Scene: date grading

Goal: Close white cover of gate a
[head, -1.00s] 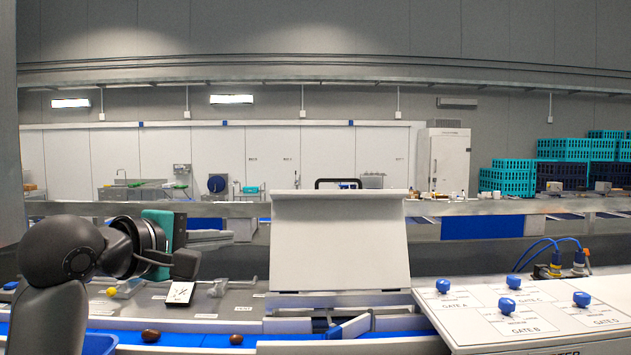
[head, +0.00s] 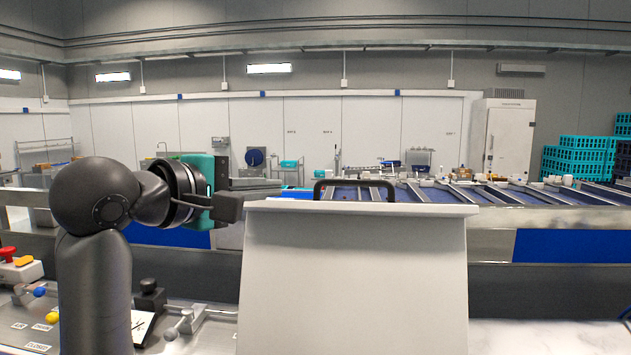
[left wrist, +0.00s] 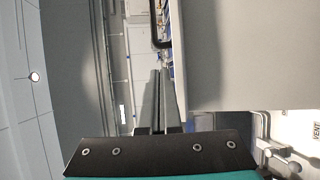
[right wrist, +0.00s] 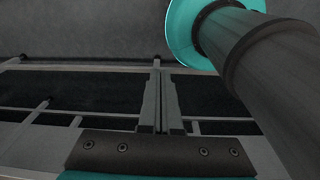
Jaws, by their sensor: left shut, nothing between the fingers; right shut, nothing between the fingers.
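The white cover (head: 350,280) stands raised, a broad pale panel in the middle of the head view, with a black handle (head: 353,184) on its top edge. My left gripper (head: 236,207) is at the cover's upper left corner; whether it touches cannot be told. In the left wrist view the left fingers (left wrist: 161,76) are shut and empty, with the cover (left wrist: 250,50) filling the right and part of the handle (left wrist: 155,28) ahead. My right gripper (right wrist: 160,68) is shut and empty in its own wrist view, away from the cover. No gate label is readable now.
A control strip with a red button (head: 8,253), a yellow knob (head: 52,315) and a black knob (head: 149,287) lies low at the left. A metal rail and blue panel (head: 560,246) run behind the cover. Teal crates (head: 585,158) stand far right.

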